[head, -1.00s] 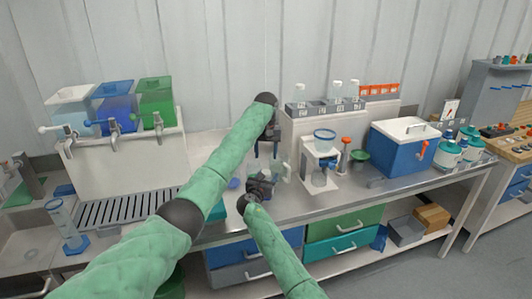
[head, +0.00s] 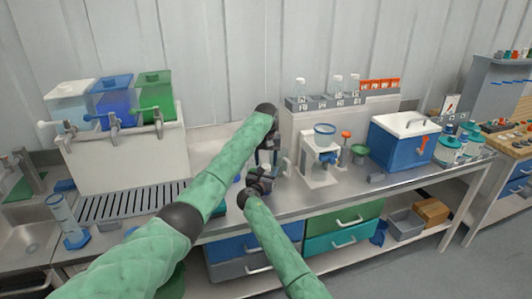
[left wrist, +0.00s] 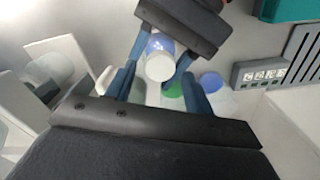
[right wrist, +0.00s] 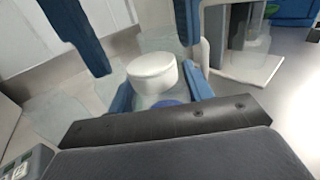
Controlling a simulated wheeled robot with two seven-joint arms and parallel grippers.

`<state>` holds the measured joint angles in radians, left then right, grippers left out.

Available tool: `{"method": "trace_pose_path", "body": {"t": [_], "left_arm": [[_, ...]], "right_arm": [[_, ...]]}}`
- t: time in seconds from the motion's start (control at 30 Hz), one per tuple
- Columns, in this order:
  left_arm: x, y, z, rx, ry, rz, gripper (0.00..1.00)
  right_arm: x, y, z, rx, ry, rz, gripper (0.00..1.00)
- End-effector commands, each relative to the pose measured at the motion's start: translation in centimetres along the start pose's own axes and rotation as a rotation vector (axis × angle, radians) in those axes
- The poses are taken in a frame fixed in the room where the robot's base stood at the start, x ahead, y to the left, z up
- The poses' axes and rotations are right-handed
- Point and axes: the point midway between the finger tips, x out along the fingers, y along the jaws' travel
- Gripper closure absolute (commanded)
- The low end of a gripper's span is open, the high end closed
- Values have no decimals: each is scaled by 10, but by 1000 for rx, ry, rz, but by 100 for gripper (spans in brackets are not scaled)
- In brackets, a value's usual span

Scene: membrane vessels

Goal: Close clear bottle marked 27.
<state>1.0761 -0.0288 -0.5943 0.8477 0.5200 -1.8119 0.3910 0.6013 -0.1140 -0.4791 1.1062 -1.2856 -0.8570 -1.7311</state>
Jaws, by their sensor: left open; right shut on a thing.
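A clear bottle with a white cap (right wrist: 153,72) stands upright between the fingers of my right gripper (right wrist: 160,95), which is shut on the bottle's body. Some blue shows just below the cap. My left gripper (head: 268,156) is open above it; in the right wrist view its two blue fingers hang on either side over the cap, apart from it. The cap also shows in the left wrist view (left wrist: 159,68). In the head view my right gripper (head: 262,180) hides most of the bottle. I cannot read the number 27, nor tell whether the cap is tight.
A numbered rack (head: 326,102) with clear bottles is behind. A blue cooler (head: 402,142) stands further right, and tap tanks (head: 115,100) stand left. Blue (left wrist: 212,82) and green discs lie below.

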Motion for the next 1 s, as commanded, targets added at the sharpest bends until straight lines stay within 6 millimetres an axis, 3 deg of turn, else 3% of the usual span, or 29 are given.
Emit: {"method": "trace_pose_path", "body": {"t": [0.2, 0.57, 0.8, 1.0], "left_arm": [[17, 0, 0, 0, -1, 0, 47], [20, 0, 0, 0, 0, 0, 47], [20, 0, 0, 0, 0, 0, 92], [20, 0, 0, 7, 0, 0, 93]], "right_arm": [[0, 0, 0, 0, 1, 0, 100], [0, 0, 0, 0, 1, 0, 100], [0, 0, 0, 0, 0, 0, 100], [0, 0, 0, 0, 1, 0, 100]]}}
